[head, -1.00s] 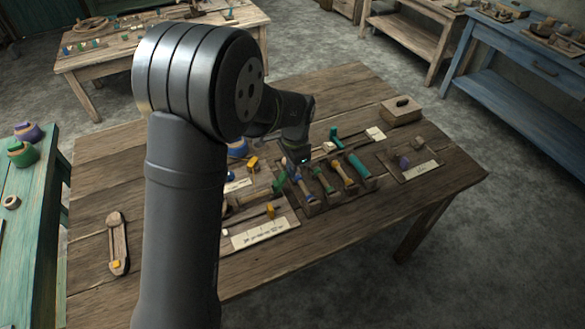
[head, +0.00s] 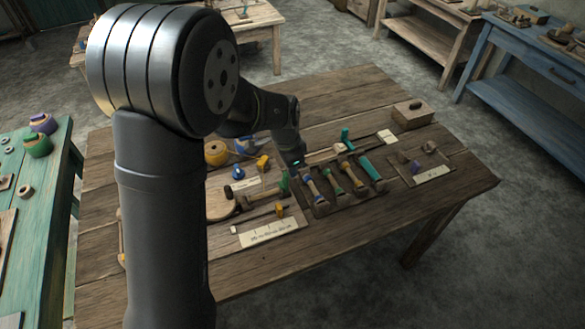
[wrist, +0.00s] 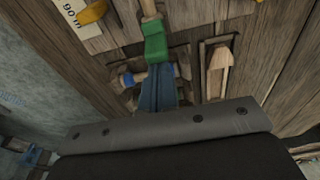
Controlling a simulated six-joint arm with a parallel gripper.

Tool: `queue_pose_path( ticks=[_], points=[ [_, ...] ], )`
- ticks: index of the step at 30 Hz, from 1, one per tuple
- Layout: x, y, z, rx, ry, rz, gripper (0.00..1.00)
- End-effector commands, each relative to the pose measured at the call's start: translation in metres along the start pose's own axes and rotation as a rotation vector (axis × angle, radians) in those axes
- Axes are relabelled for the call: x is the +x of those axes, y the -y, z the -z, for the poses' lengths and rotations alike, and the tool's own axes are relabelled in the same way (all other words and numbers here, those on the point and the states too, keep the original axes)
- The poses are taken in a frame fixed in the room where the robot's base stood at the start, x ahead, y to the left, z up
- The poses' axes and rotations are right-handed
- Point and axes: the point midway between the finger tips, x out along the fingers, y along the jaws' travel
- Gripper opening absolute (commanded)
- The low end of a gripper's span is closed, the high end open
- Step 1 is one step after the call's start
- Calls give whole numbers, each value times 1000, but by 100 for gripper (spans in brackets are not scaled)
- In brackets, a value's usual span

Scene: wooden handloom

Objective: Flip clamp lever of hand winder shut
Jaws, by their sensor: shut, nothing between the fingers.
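The hand winder lies on the wooden table left of the tool rack. I take the wooden bar and round-ended board (head: 220,205) with a green piece (head: 284,183) as the winder and its clamp lever. The green piece also shows as a block (wrist: 155,45) on a wooden bar in the wrist view. My gripper (head: 298,164) is low over the table, close to the green piece and the rack's left end. In the wrist view, my gripper (wrist: 158,92) is shut and empty, its dark fingers just below the green block. I cannot tell whether they touch it.
The tool rack (head: 320,209) holds several coloured handled tools just right of my gripper. A paper label (head: 272,232) lies in front. Yellow pieces (head: 263,163) stand nearby. A lidded box (head: 412,114) is at the back right. The table's right front is clear.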

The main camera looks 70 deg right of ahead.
Motion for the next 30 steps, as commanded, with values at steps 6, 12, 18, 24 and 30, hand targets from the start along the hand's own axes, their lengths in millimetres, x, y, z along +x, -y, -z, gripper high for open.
queue_pose_path(
  ticks=[6,12,18,24,30],
  points=[
    [-11,0,2,1,-1,2,0],
    [-14,0,2,0,0,0,0],
    [-14,0,2,0,0,0,0],
    [-10,0,19,2,0,1,0],
    [-27,1,39,0,-3,5,0]
  ],
)
